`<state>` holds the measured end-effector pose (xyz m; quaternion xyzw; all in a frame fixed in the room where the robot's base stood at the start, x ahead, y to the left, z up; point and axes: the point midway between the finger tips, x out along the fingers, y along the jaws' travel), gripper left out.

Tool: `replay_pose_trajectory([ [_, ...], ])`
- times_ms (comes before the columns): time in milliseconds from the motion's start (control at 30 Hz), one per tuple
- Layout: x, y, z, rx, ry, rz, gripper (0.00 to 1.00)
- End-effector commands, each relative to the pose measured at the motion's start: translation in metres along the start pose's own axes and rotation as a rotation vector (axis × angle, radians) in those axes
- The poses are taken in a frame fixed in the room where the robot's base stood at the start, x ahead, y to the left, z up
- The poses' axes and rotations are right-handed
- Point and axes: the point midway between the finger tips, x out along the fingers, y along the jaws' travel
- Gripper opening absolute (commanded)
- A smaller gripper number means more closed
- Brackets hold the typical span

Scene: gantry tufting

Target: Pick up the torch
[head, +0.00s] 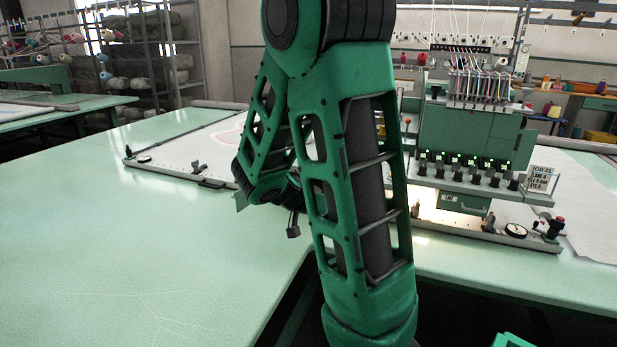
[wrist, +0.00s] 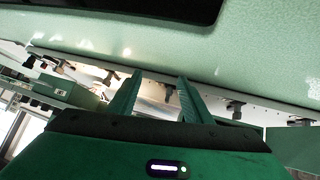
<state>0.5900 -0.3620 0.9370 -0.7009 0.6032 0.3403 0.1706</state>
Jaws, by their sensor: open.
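I cannot make out a torch for certain in either view. My gripper (wrist: 160,78) shows in the wrist view as two green fingers, spread apart, with nothing held between them. Beyond the fingertips lie a pale panel and the long rail of a frame with dark clamps (wrist: 235,108). In the head view my own green arm fills the middle and hides most of my gripper and part of the table behind it. A small dark grey piece (head: 293,228) shows beside the arm, and I cannot tell what it is.
A wide pale green table (head: 110,240) is mostly bare at left. A framed white panel (head: 185,152) lies at its back. A green multi-needle machine (head: 468,140) with several knobs stands at right, with a small sign (head: 541,180) beside it. Shelves (head: 150,60) stand behind.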

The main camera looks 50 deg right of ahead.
Motion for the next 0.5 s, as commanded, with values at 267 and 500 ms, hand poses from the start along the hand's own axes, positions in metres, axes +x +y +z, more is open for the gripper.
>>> replay_pose_trajectory([
  [267,0.007,-0.079,-0.054,0.074,0.409,-0.086,0.45],
  [500,-0.009,-0.13,-0.07,0.076,0.597,-0.207,0.45],
])
